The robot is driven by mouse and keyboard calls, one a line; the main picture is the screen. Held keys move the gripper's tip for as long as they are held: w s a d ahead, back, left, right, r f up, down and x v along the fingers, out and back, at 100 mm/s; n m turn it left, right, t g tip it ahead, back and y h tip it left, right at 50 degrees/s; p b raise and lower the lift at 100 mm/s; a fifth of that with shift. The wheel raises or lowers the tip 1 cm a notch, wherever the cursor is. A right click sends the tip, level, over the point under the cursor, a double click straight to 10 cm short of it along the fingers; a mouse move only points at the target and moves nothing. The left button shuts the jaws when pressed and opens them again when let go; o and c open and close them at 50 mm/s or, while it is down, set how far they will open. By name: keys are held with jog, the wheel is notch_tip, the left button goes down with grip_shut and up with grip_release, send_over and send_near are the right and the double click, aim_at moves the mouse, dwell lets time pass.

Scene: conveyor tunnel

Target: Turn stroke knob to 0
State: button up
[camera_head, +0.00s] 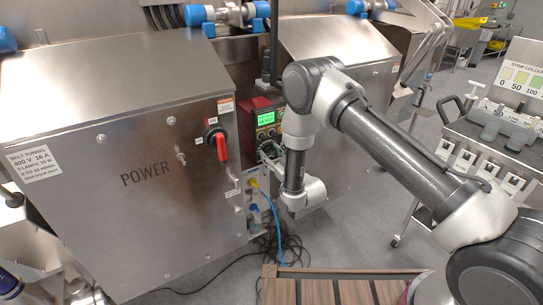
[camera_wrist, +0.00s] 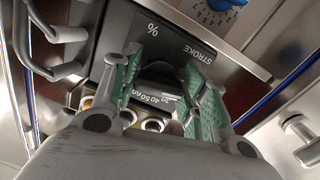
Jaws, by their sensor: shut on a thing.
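The stroke knob (camera_wrist: 157,77) is dark and sits beside the label "STROKE" (camera_wrist: 201,50) and a "%" mark in the wrist view. Part of its number scale (camera_wrist: 155,98) shows, with 40 and 50 readable. Its exact setting cannot be read. My gripper (camera_wrist: 160,70) has its green-padded fingers on either side of the knob and is shut on it. In the head view my gripper (camera_head: 268,150) is at the front of the small control unit (camera_head: 264,113) with a lit green display, and my wrist hides the knob there.
A blue numbered dial (camera_wrist: 222,12) shows beyond the label. A red rotary switch (camera_head: 219,143) is on the steel POWER cabinet (camera_head: 120,140), left of the unit. Cables (camera_head: 281,222) hang and lie below. A strip-colour stand (camera_head: 500,130) is at the right; grey floor (camera_head: 370,230) lies between.

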jog(key=shift+f, duration=0.1)
jog(key=o, duration=1)
jog(key=shift+o, duration=0.2)
jog(key=v, duration=1.2)
